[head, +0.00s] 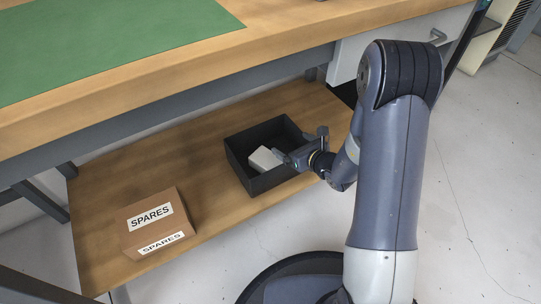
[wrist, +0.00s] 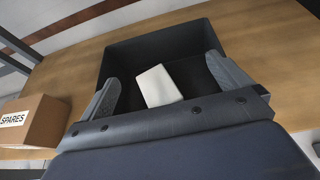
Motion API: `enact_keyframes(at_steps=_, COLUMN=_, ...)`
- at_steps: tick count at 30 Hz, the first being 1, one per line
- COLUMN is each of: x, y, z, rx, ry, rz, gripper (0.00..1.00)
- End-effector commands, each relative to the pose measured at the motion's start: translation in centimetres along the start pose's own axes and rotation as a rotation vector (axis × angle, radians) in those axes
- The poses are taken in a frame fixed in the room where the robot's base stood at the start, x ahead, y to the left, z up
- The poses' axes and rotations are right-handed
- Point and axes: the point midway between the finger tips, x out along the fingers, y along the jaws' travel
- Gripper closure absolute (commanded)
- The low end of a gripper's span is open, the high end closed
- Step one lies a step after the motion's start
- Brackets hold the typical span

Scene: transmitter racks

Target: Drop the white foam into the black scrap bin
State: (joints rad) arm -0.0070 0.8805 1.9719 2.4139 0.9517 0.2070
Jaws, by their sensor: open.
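The black scrap bin (head: 262,183) stands on the wooden lower shelf under the bench. The white foam (head: 264,158) is a small pale block inside the bin in the head view. In the wrist view the foam (wrist: 158,86) lies tilted within the walls of the bin (wrist: 150,45), between my two fingers as seen from the wrist. My gripper (head: 297,148) is at the right side of the bin, over its opening. In the wrist view my gripper (wrist: 168,85) has its fingers wide apart, with no finger visibly touching the foam. I cannot tell whether the foam rests on the bin floor.
A brown SPARES box (head: 155,222) sits on the lower shelf (head: 100,190), left of the bin. It also shows in the wrist view (wrist: 40,122). The workbench top (head: 290,30) with a green mat (head: 100,40) overhangs the shelf. Shelf between box and bin is clear.

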Motion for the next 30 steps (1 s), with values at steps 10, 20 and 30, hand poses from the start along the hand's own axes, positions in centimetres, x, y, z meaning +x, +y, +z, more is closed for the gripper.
enact_keyframes(at_steps=10, x=-6.7, y=-0.1, z=0.2, rx=0.002, ry=0.0, rz=-0.003, gripper=0.03)
enact_keyframes(at_steps=20, x=-8.0, y=0.0, z=0.0, rx=0.001, ry=0.0, rz=0.0, gripper=0.03)
enact_keyframes(at_steps=30, x=-5.8, y=0.1, z=-0.2, rx=-0.003, ry=-0.001, rz=0.003, gripper=0.03)
